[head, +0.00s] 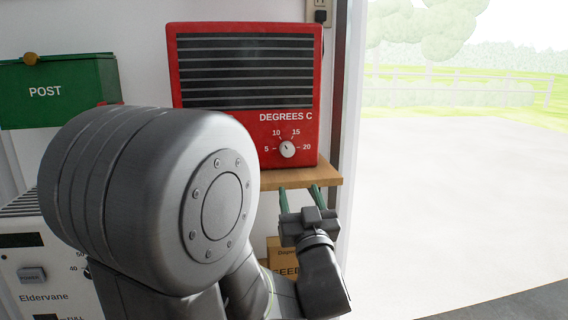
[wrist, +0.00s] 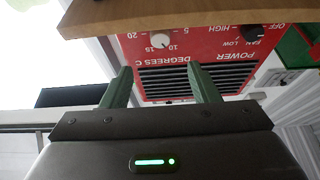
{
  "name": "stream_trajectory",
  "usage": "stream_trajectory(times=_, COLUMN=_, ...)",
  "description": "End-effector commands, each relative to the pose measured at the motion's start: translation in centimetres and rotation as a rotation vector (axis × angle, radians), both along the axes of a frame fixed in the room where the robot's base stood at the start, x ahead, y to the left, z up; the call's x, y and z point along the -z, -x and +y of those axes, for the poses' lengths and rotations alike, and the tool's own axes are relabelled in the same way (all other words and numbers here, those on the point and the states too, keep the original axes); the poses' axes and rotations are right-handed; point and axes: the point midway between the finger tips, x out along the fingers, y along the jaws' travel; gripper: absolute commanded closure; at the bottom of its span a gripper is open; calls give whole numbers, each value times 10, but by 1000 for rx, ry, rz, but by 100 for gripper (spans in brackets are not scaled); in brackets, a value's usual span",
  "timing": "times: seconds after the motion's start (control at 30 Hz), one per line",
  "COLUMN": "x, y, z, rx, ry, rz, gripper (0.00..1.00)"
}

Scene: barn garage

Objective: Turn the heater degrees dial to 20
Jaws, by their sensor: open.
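The red heater (head: 246,107) stands on a wooden shelf, its dark slatted grille facing me. Its white round degrees dial (head: 287,149) is at the lower right of the front, with marks 5, 10, 15 and 20 around it. The dial's dark pointer line leans up and left, seemingly near 10. My gripper (head: 299,189) is open and empty, below and in front of the dial at the shelf's front edge, apart from it. In the wrist view the heater is upside down, with the dial (wrist: 161,40) beyond and between my two green fingers (wrist: 158,69).
The wooden shelf (head: 326,174) juts out close to my fingertips; its edge (wrist: 190,14) crosses the top of the wrist view. A green POST box (head: 60,92) is at the left. A fan and power knob (wrist: 254,33) is also on the heater. An open doorway lies right.

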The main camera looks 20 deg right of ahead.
Motion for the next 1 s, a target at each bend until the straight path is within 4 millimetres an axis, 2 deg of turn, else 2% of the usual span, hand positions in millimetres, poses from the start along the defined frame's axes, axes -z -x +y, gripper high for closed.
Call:
stream_trajectory(times=0.4, x=-32, y=-75, z=-17, rx=-2, ry=0, rz=0, gripper=45)
stream_trajectory(times=0.6, x=-44, y=-104, z=-24, rx=0, ry=-1, rz=2, gripper=45)
stream_trajectory(times=0.8, x=-50, y=-116, z=-27, rx=1, ry=-2, rz=1, gripper=45)
stream_trajectory(times=1.0, x=-51, y=-117, z=-28, rx=2, ry=-1, rz=2, gripper=45)
